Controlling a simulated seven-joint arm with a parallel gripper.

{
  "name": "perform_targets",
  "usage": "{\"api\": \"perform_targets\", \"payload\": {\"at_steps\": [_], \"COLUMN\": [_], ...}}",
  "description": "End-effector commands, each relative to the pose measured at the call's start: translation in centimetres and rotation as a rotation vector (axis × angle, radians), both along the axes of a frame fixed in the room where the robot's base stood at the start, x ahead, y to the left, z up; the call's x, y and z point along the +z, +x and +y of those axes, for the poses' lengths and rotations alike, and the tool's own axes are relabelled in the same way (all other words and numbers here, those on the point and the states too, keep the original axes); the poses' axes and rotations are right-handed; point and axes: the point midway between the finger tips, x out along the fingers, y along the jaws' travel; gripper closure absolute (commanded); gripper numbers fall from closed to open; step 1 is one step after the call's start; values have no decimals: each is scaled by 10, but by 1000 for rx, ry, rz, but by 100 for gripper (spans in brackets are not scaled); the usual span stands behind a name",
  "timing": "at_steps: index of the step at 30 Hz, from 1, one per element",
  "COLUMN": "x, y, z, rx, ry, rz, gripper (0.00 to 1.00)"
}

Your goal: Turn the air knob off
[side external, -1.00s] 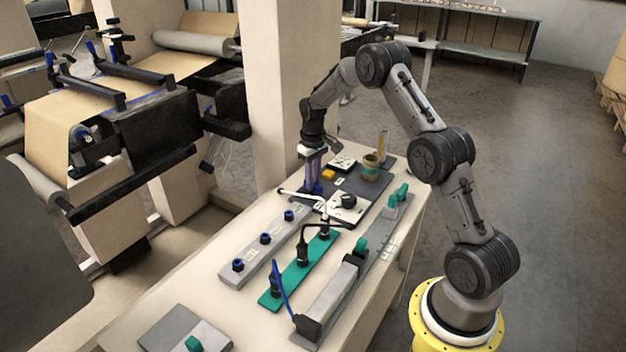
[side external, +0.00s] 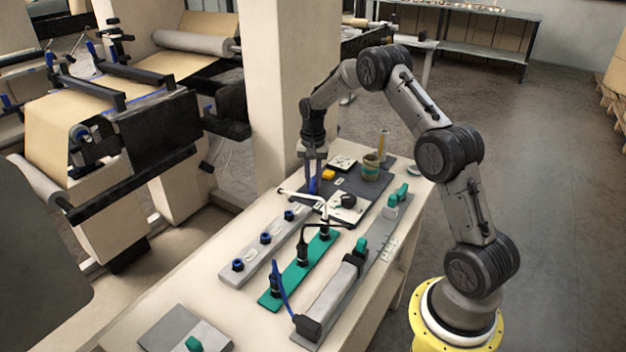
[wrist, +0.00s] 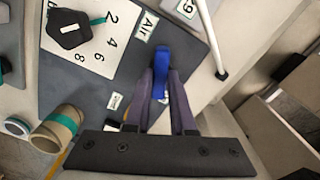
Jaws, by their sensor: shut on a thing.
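My gripper (side external: 313,187) points down at the dark plate near the far end of the table. In the wrist view my gripper (wrist: 163,78) is shut on an upright blue handle (wrist: 161,60), with one finger on each side of it. The foot of the handle is hidden. A label reading "Air" (wrist: 147,27) lies just left of the handle. Further left is a black knob (wrist: 72,27) on a white dial with numbers; it also shows in the side view (side external: 348,201). I cannot tell from the label alone which of the two it names.
A white bent rod (wrist: 210,38) stands close on the right of my gripper. A tan roll (wrist: 58,128) is at the lower left. In the side view, a green strip (side external: 298,272) and a grey strip (side external: 252,258) with blue-topped fittings lie nearer the camera.

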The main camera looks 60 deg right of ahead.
Motion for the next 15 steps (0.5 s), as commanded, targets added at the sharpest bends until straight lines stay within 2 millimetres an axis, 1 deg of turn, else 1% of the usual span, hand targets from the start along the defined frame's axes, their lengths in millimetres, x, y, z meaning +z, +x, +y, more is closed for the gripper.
{"api": "perform_targets", "payload": {"at_steps": [6, 15], "x": [2, 3], "y": [0, 1], "z": [0, 0], "rx": [-170, -318], "ry": [-2, -2], "rz": [-2, -4], "gripper": [100, 100]}}
